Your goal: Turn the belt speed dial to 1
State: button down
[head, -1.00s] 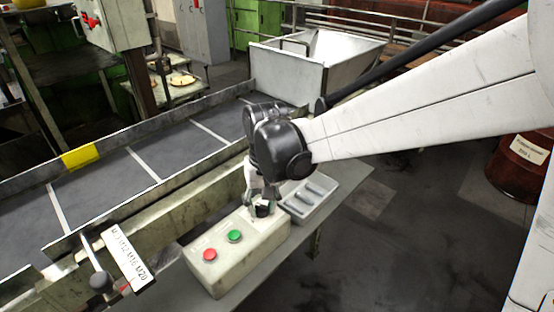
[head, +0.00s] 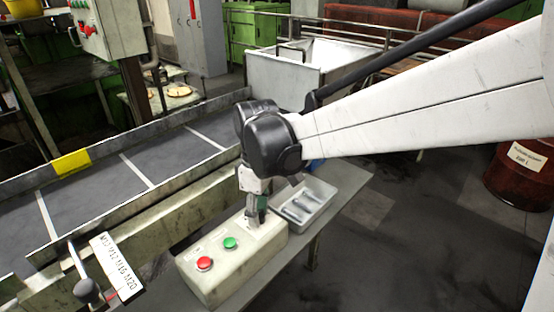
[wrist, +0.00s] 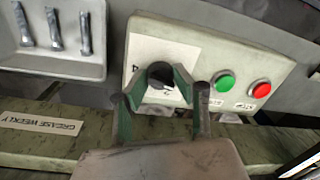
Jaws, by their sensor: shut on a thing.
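The belt speed dial (wrist: 160,72) is a dark round knob on a white label (wrist: 150,55) at the end of the pale control box (wrist: 195,45). A "4" shows at the label's left and a "2" just below the knob. My gripper (wrist: 160,88) is shut on the dial, with one finger on either side of it. In the head view my gripper (head: 256,212) points down onto the far end of the control box (head: 215,275) and hides the dial. The dial's pointer and exact setting cannot be read.
A green button (head: 230,243) and a red button (head: 204,264) sit on the same box. A grey tray (head: 322,193) with several bolts stands just behind it. The conveyor belt (head: 95,190) runs along the left, with a lever (head: 86,290) and an M-size plate (head: 118,267) in front.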

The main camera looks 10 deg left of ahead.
jog(key=shift+n, duration=1.1)
jog(key=c, duration=1.4)
grip_release()
jog(key=shift+r, duration=0.1)
jog(key=r, duration=1.1)
jog(key=shift+w+r, duration=0.4)
